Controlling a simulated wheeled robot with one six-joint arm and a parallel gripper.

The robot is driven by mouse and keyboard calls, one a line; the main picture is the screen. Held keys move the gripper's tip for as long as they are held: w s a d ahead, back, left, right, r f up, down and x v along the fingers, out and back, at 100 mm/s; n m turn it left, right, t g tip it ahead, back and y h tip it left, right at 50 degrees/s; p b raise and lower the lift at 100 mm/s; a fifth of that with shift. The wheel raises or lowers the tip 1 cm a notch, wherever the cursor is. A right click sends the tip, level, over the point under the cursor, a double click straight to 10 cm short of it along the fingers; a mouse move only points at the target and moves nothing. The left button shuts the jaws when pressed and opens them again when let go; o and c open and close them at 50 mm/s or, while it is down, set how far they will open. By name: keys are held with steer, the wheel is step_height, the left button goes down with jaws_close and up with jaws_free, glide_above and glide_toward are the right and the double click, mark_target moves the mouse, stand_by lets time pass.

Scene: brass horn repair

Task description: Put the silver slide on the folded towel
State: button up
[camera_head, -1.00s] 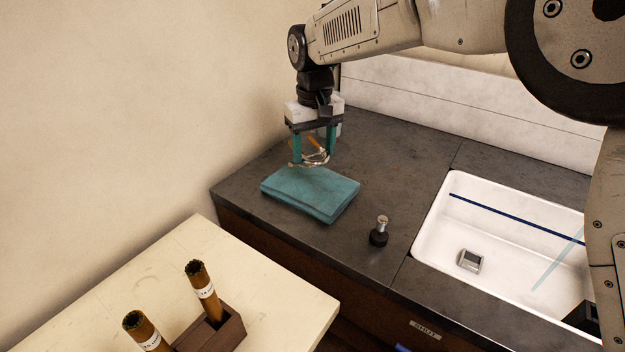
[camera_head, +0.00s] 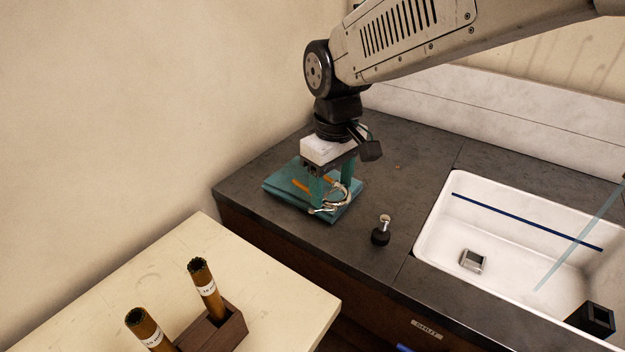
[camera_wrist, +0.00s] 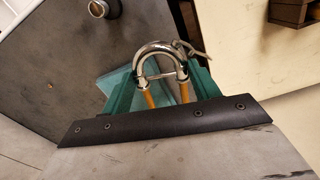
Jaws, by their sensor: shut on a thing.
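The silver slide (camera_wrist: 155,50) is a U-shaped metal tube with two brass-orange legs and a small chain or ring at its side. My gripper (camera_head: 332,194) has teal fingers and is shut on the slide, which also shows in the head view (camera_head: 341,196). The folded towel (camera_head: 283,185) is teal and lies flat on the dark counter. My gripper and the slide are over the towel's right part, low down. I cannot tell whether the slide touches the towel. The towel also shows behind the slide in the wrist view (camera_wrist: 116,82).
A small black-based knob with a metal top (camera_head: 381,232) stands on the counter (camera_head: 420,160) right of the towel. A white sink (camera_head: 432,240) is farther right. A cream table (camera_head: 150,265) in front holds a wooden block (camera_head: 222,330) with brown tubes.

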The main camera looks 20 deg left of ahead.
mark_target(340, 200)
steer(key=shift+n, duration=0.8)
steer(key=s+d+f, duration=0.2)
steer(key=shift+d+f, duration=0.1)
steer(key=shift+f, duration=0.3)
steer(key=shift+n, duration=0.3)
steer(key=w+a, duration=0.3)
steer(key=w, duration=0.1)
steer(key=w+a+f, duration=0.1)
steer(key=w+a, duration=0.2)
steer(key=w, duration=0.2)
steer(key=w+a, duration=0.3)
steer(key=w, duration=0.1)
steer(key=shift+w+a+f, duration=0.1)
steer(key=shift+w+f, duration=0.1)
steer(key=shift+w, duration=0.1)
steer(key=shift+f, duration=1.75)
steer(key=shift+f, duration=0.1)
steer(key=o, duration=1)
step_height(340, 200, up, 12)
steer(key=shift+r, duration=0.15)
